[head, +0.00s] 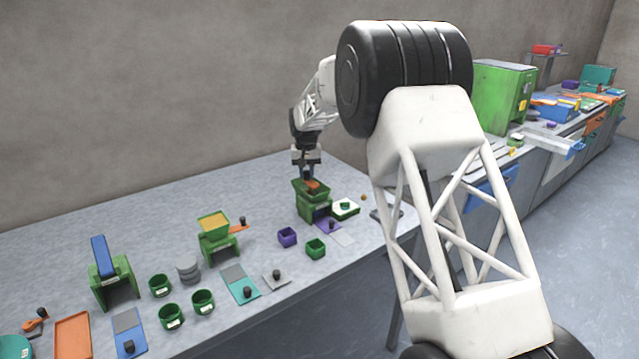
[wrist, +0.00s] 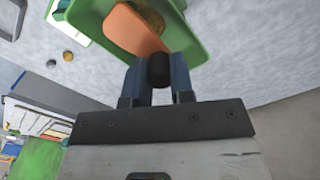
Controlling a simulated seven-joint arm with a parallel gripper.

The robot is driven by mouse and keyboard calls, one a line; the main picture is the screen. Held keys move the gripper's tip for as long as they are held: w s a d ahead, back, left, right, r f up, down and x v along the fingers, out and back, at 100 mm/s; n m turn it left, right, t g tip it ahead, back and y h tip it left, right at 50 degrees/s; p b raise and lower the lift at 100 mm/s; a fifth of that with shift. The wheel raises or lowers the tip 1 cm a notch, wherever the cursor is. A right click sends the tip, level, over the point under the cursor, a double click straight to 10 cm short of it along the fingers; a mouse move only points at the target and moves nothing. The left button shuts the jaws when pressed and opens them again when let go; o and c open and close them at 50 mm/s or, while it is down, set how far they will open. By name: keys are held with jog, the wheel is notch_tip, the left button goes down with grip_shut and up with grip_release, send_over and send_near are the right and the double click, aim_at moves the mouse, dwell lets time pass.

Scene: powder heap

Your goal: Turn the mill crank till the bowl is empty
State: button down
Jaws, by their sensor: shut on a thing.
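The green mill (head: 316,212) stands toward the right end of the near table, with an open green bowl (wrist: 95,12) on top. An orange crank (wrist: 135,30) lies across the bowl and ends in a black knob (wrist: 158,70). My gripper (wrist: 159,80) is shut on this knob, one blue finger on each side. In the head view my gripper (head: 307,176) points down at the mill's top. In the wrist view a brownish patch (wrist: 153,22) shows inside the bowl, partly behind the crank; its amount is unclear.
A white-topped green scale (head: 345,211) stands right of the mill. Purple (head: 287,237) and green (head: 316,248) cups stand in front. A second green stand with yellow contents (head: 214,224) and an orange handle is to the left. The table behind is clear.

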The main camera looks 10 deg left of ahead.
jog(key=shift+w+d, duration=0.45)
jog(key=shift+d, duration=0.25)
jog(key=shift+w+d+f, duration=0.1)
jog(key=shift+w+d, duration=0.1)
jog(key=shift+d, duration=0.65)
jog(key=shift+s+d, duration=0.15)
jog(key=shift+d, duration=0.75)
